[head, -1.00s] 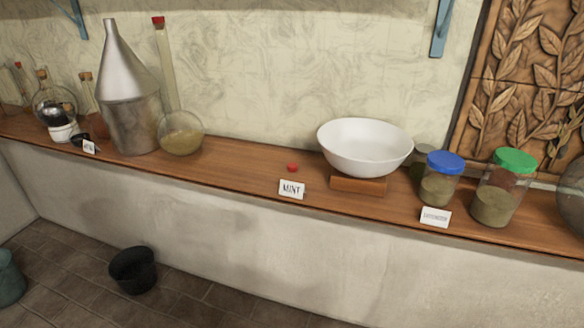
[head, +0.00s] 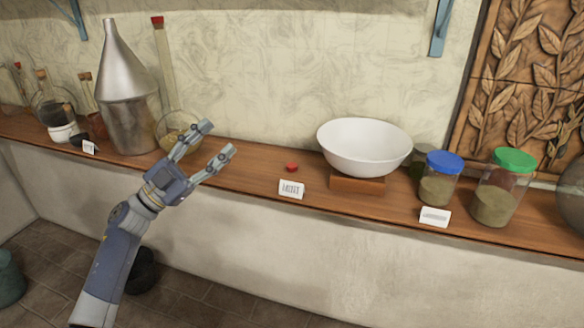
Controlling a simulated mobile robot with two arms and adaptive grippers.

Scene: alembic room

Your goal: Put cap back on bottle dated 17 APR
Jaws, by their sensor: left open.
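A small red piece (head: 292,167), possibly a cap, lies on the wooden shelf behind a white card (head: 292,189). No label reading 17 APR can be made out on any vessel. A round, long-necked flask (head: 166,80) with a red top stands at the left. My left gripper (head: 217,140) is open and empty. In the picture it is left of the red piece, its fingers pointing up and right, and it partly covers the flask's round body. My right gripper is not in view.
A metal cone-topped vessel (head: 127,95) and several corked flasks stand at the left. A white bowl (head: 364,148) rests on a wooden block (head: 357,184). Jars with a blue lid (head: 444,162) and a green lid (head: 515,160) stand at the right. The wooden shelf (head: 248,163) is bare left of the red piece.

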